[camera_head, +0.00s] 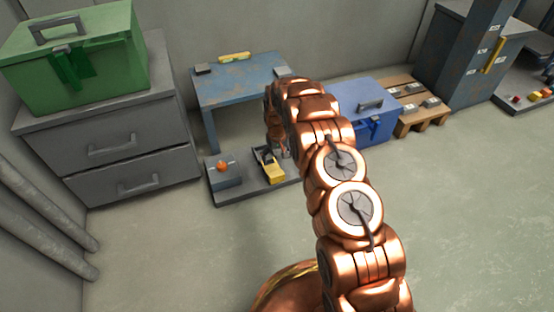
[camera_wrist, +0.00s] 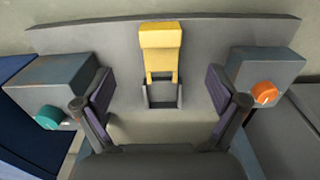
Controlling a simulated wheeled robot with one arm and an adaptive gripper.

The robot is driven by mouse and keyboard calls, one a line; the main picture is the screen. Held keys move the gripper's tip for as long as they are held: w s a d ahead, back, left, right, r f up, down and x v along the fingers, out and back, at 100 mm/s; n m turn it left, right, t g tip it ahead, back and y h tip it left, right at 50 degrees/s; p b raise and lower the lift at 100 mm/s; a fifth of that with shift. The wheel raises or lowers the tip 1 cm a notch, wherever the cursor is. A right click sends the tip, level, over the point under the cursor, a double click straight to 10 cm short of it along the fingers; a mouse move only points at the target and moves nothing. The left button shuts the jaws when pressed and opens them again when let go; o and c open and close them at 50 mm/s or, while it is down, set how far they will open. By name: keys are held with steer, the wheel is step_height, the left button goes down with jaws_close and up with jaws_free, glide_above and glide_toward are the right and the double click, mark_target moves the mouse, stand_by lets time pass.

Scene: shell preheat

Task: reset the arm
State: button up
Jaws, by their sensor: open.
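My copper-coloured arm reaches out over a low grey plate (camera_head: 235,198). In the wrist view my gripper (camera_wrist: 160,98) is open, with its two dark fingers wide apart and nothing between them. A yellow-handled lever (camera_wrist: 161,50) with a grey frame stands on the plate ahead of the fingers, apart from them. It also shows in the head view (camera_head: 271,168). A grey box with an orange knob (camera_wrist: 264,93) sits to the right in the wrist view, and one with a teal knob (camera_wrist: 48,117) to the left. In the head view the arm mostly hides the gripper.
A blue table (camera_head: 240,88) stands behind the plate. A grey drawer cabinet (camera_head: 130,150) bearing a green box (camera_head: 100,60) is at left. A blue box (camera_head: 375,120), wooden pallet (camera_head: 425,118) and blue-grey cabinet (camera_head: 455,75) are at right. Floor at lower right is clear.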

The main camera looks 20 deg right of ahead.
stand_by(0.3)
steer(key=s+a+r+p, duration=0.1)
steer(key=s+r+p, duration=0.55)
steer(key=r, duration=0.95)
steer(key=s+a+r+p, duration=0.1)
steer(key=s+r+p, duration=0.6)
steer(key=r, duration=0.9)
steer(key=s+a+r+p, duration=0.1)
steer(key=s+r+p, duration=0.55)
steer(key=r, duration=1.05)
steer(key=s+a+r+m+g+p, duration=0.1)
steer(key=s+r+p, duration=2.2)
steer(key=s+r, duration=0.6)
steer(key=shift+s+a+r+g, duration=0.2)
steer(key=shift+s+r+g, duration=0.2)
steer(key=shift+s, duration=0.65)
